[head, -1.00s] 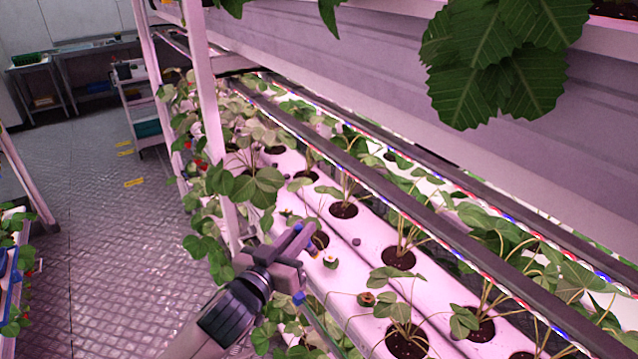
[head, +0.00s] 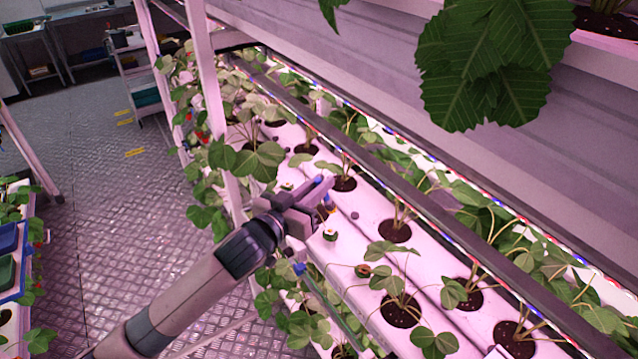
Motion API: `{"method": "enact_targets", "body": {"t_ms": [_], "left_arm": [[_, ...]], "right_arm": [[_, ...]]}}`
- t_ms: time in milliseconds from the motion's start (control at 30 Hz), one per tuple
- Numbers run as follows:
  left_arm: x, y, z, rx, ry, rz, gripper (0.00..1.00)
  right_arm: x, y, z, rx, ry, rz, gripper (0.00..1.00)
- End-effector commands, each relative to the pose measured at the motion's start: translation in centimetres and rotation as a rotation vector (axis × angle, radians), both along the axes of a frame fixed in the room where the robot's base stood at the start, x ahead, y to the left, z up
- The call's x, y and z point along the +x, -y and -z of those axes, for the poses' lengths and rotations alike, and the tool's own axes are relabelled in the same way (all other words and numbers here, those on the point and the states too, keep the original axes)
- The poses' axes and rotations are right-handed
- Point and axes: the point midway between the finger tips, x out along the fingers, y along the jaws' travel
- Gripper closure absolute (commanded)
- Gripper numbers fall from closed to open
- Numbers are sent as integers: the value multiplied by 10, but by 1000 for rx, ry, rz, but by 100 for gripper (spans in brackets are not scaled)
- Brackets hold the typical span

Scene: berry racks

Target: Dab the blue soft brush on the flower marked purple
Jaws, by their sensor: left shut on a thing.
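My left gripper (head: 312,196) reaches over the near white planting channel and is shut on the blue soft brush (head: 319,181). Only small blue parts of the brush show at the fingers, and its tip cannot be made out clearly. A small pale flower (head: 330,235) stands just below and right of the fingers, apart from them. I cannot tell which flower carries the purple mark. My right gripper is not in view.
Strawberry plants grow from round holes in the white channel (head: 375,208). A dark rail with a light strip (head: 400,175) runs above it. A white rack post (head: 212,90) stands left of the gripper. Large leaves (head: 490,70) hang at upper right. The floor (head: 110,210) is clear.

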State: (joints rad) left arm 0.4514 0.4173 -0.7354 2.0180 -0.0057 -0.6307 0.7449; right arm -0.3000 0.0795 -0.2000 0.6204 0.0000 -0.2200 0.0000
Motion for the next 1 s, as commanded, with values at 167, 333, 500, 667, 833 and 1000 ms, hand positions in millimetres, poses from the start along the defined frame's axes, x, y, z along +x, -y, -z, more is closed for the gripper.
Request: {"method": "enact_targets", "body": {"t_ms": [167,333,500,667,833,1000], "left_arm": [[0,0,11,1,-1,0,100],[0,0,31,1,1,0,100],[0,0,44,0,1,0,100],[-1,0,53,2,1,1,100],[-1,0,56,1,1,1,100],[-1,0,56,1,1,1,100]], "right_arm": [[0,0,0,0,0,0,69],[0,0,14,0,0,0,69],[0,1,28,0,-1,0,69],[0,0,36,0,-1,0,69],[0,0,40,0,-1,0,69],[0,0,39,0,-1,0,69]]}}
